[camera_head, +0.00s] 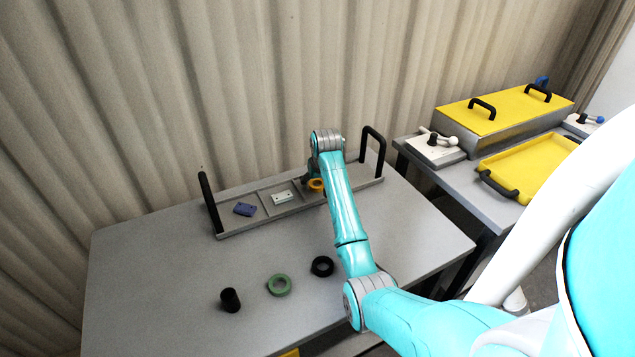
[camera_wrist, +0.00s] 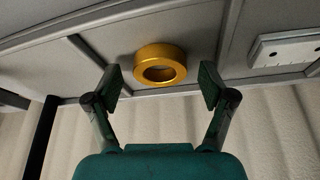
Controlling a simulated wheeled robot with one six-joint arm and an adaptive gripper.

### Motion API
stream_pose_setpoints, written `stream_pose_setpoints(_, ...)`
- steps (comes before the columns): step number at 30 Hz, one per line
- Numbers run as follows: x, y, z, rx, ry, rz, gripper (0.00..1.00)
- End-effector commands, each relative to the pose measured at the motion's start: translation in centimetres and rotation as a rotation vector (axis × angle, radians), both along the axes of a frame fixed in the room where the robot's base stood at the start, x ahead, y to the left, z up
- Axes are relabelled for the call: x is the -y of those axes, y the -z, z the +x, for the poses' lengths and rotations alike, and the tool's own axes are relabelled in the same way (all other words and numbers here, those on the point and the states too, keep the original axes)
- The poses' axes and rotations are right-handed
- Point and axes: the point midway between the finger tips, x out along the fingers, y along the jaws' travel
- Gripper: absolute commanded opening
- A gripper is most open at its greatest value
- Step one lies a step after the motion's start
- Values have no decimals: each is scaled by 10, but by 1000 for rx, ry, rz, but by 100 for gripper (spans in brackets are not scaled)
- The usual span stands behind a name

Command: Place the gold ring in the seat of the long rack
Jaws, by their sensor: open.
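The gold ring (camera_head: 317,184) sits in a compartment of the long rack (camera_head: 262,219), to the right of the white block. In the wrist view the ring (camera_wrist: 160,64) lies flat between two dividers. My gripper (camera_head: 311,173) is at the ring, partly hidden by my arm in the head view. In the wrist view my gripper (camera_wrist: 161,82) is open, with one finger on each side of the ring and a gap between each finger and the ring. The rack's right part is partly hidden by my arm.
The rack also holds a purple block (camera_head: 244,209) and a white block (camera_head: 283,198). Tall black handles (camera_head: 210,202) rise at its ends. A black cylinder (camera_head: 230,300), green ring (camera_head: 279,285) and black ring (camera_head: 322,266) stand on the table.

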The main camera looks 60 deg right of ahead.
Motion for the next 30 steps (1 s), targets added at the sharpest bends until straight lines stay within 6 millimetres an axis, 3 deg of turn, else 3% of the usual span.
stream_pose_setpoints(8, -2, -12, -2, 2, 0, -2, 82)
stream_pose_setpoints(21, -23, -88, -25, 3, 0, -3, 82)
stream_pose_setpoints(30, -31, -113, -34, 0, 0, 0, 82)
